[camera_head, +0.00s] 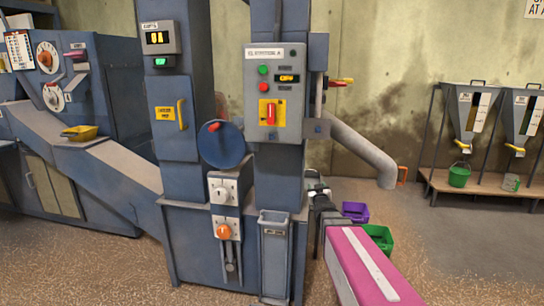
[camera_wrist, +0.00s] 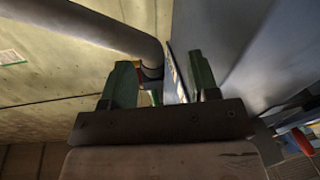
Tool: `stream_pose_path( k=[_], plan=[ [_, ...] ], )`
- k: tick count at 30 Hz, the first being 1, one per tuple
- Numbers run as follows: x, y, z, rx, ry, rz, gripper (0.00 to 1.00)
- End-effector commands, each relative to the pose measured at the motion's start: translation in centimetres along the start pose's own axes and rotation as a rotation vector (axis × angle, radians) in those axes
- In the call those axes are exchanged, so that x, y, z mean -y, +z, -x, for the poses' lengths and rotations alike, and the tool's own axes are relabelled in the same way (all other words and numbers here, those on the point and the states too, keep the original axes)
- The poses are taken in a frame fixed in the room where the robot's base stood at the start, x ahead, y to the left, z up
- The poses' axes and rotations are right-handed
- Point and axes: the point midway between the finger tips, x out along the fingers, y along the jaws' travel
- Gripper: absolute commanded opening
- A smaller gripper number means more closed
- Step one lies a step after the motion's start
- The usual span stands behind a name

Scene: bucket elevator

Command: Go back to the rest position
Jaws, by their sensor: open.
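My gripper (camera_head: 318,183) is at the right side of the blue elevator casing (camera_head: 283,180), low down, beside its lower right edge. My pink arm link reaches up to it from the bottom right. In the wrist view my gripper (camera_wrist: 163,82) has its two green fingers spread apart, with nothing held between them. The grey discharge pipe (camera_wrist: 100,28) runs past the fingertips there, and the blue casing wall (camera_wrist: 250,50) is close on the right. I cannot tell whether a finger touches the casing.
The control box (camera_head: 275,92) reads OFF. A blue machine (camera_head: 90,80) stands left; hoppers (camera_head: 468,118) stand right. Floor at the right is free.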

Motion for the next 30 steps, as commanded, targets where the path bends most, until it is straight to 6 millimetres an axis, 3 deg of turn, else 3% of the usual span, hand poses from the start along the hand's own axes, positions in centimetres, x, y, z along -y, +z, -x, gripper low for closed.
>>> stream_pose_path(
  k=[8, 15, 19, 24, 30],
  plan=[
    [1.8, 8.7, 6.3, 0.528, -0.06, -0.06, 0.55],
    [3.2, 14.2, 14.6, 0.982, -0.103, -0.105, 0.55],
    [3.9, 16.0, 19.9, 1.224, -0.123, -0.125, 0.55],
    [4.4, 16.8, 25.6, 1.474, -0.143, -0.139, 0.55],
    [4.6, 16.8, 28.6, 1.612, -0.152, -0.145, 0.55]
  ],
)
